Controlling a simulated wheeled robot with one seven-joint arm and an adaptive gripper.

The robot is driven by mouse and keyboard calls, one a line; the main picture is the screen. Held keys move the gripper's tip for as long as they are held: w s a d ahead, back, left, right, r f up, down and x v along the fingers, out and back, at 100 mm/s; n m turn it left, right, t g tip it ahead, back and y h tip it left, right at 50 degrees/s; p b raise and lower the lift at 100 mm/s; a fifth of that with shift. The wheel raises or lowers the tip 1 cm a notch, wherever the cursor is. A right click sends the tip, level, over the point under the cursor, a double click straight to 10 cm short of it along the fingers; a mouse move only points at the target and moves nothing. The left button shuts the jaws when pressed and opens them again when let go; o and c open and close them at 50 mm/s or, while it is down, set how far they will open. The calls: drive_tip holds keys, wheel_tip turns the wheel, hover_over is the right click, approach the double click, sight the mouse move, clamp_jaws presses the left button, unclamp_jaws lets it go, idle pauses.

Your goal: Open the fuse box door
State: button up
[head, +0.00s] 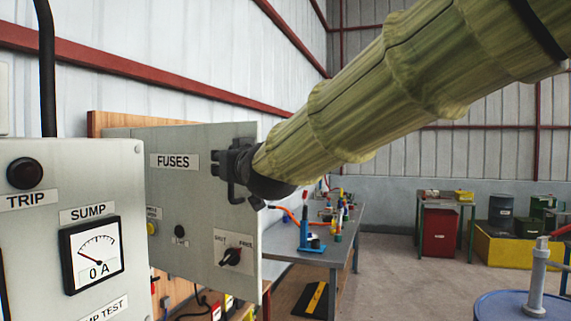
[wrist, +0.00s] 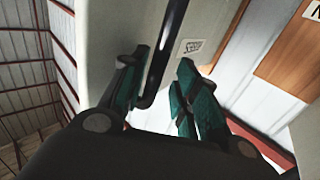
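The grey fuse box door (head: 165,215) carries a FUSES label (head: 175,162) and stands left of centre in the head view. Its black bar handle (head: 235,192) is near the right edge, partly hidden by my gripper (head: 222,165). In the wrist view my gripper (wrist: 158,92) has its two green-padded fingers spread apart. The handle (wrist: 170,45) runs between them, nearer the left finger, with a gap to the right finger. I cannot tell whether the door is ajar.
A grey panel with a SUMP meter (head: 94,255) and a TRIP lamp (head: 25,173) stands close at the left. A rotary switch (head: 231,257) sits below the handle. A workbench (head: 340,240) with tools stands behind. A blue drum (head: 500,305) is at the lower right.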

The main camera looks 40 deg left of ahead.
drive_tip(key=v, duration=1.2)
idle(0.3)
